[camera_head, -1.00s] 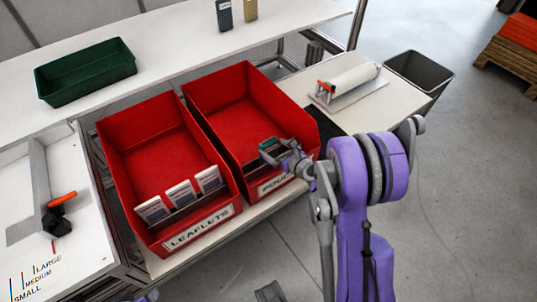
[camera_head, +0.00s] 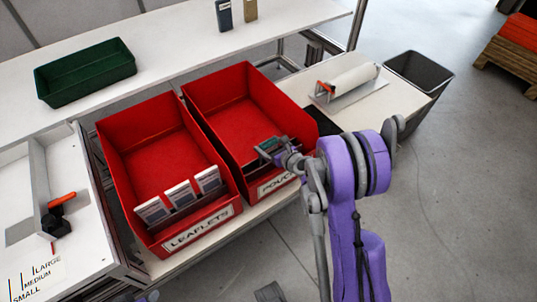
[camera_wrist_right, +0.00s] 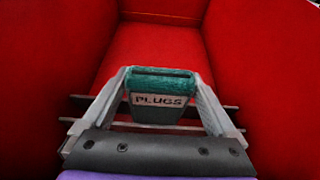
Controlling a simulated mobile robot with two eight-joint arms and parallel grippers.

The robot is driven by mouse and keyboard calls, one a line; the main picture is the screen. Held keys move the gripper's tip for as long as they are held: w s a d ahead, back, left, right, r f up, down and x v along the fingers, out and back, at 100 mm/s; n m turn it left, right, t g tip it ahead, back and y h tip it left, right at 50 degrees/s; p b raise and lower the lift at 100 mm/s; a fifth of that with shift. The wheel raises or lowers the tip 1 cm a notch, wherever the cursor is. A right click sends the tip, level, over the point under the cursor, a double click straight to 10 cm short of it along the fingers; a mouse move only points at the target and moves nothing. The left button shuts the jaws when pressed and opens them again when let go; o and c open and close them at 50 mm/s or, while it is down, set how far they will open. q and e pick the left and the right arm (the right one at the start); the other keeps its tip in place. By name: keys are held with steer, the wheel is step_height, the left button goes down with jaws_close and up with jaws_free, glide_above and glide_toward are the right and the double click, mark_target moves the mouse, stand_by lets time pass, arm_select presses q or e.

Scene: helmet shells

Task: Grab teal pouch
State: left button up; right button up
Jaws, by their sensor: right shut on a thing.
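The teal pouch (camera_wrist_right: 160,80) sits between the two fingers of my right gripper in the right wrist view, with a dark lower part lettered PLUGS. My right gripper (camera_head: 268,148) is shut on the pouch at the front of the right red bin (camera_head: 222,92), whose label is partly hidden by my arm. The pouch (camera_head: 268,145) is small and partly covered by the fingers in the head view. In the right wrist view, my right gripper (camera_wrist_right: 160,92) has a finger on each side of it, with red bin walls around. My left gripper is not clearly visible.
The left red bin (camera_head: 150,135), labelled LEAFLETS, holds several upright cards (camera_head: 181,193). A green tray (camera_head: 85,72) stands on the white shelf behind. A white roll on a stand (camera_head: 348,82) and a dark waste bin (camera_head: 420,72) are to the right.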

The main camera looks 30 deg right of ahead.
steer(key=shift+c, duration=1.3)
